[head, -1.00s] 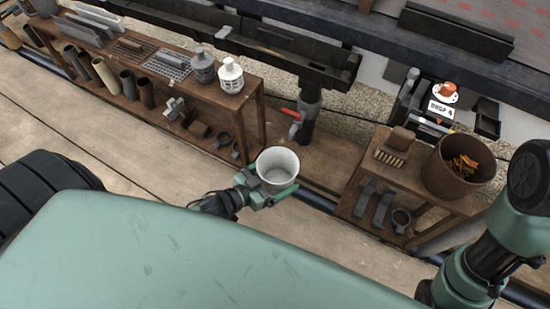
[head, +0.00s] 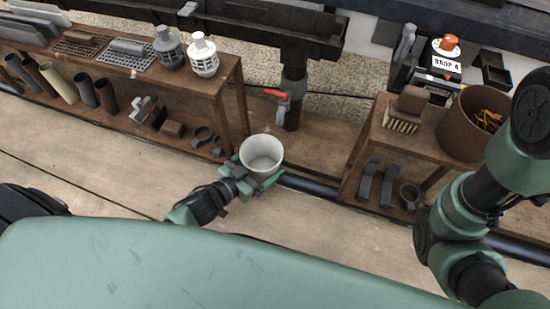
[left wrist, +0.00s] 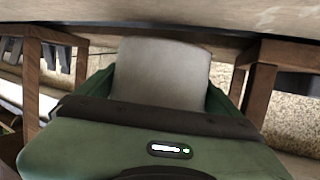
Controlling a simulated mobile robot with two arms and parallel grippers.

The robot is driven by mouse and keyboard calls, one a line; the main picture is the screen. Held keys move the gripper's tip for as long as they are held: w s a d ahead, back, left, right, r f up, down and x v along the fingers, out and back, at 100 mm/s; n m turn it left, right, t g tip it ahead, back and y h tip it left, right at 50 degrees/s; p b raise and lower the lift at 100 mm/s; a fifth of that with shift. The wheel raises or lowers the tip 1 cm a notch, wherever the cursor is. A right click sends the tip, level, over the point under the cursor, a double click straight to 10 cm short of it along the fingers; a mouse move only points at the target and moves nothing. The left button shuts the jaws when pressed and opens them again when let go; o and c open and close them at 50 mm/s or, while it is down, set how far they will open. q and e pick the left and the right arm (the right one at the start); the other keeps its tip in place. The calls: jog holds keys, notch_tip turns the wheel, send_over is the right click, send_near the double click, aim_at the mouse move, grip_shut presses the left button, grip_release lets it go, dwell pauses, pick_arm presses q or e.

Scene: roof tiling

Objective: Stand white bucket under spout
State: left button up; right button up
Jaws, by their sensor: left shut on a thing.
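A white bucket (head: 261,153) is upright and looks empty in the head view. My left gripper (head: 255,170) is shut on it from the near side. In the left wrist view the bucket (left wrist: 162,72) fills the space between the green fingers. The spout (head: 293,95), a dark downpipe with a red-handled tap (head: 277,94), stands behind the bucket and a little to its right, between two wooden benches. The bucket is in front of the spout, not beneath it. Whether the bucket touches the boards cannot be told. My right gripper is out of view; only its arm shows at the right.
The left bench (head: 238,80) holds grey and white slotted fittings (head: 203,56), with tubes below. The right bench (head: 372,143) holds a brush (head: 408,108) and a rusty bin (head: 468,125) of leaves. A dark pipe (head: 310,187) runs along the floor. Boards between the benches are clear.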

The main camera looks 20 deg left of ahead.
aim_at(274, 156)
pick_arm(q)
jog(key=shift+w+d, duration=0.35)
jog(key=shift+w, duration=0.4)
jog(key=w, duration=0.1)
jog(key=w+d+b, duration=0.1)
jog(key=w+b, duration=0.1)
jog(key=shift+w+d+f, duration=0.1)
jog(key=shift+w+d, duration=0.2)
jog(key=shift+w, duration=0.1)
jog(key=shift+s+f+b, duration=0.1)
jog(key=shift+f+b, duration=0.5)
jog(key=shift+b, duration=0.2)
jog(key=shift+f, duration=0.2)
jog(key=o, duration=1.1)
jog(key=shift+r, duration=0.15)
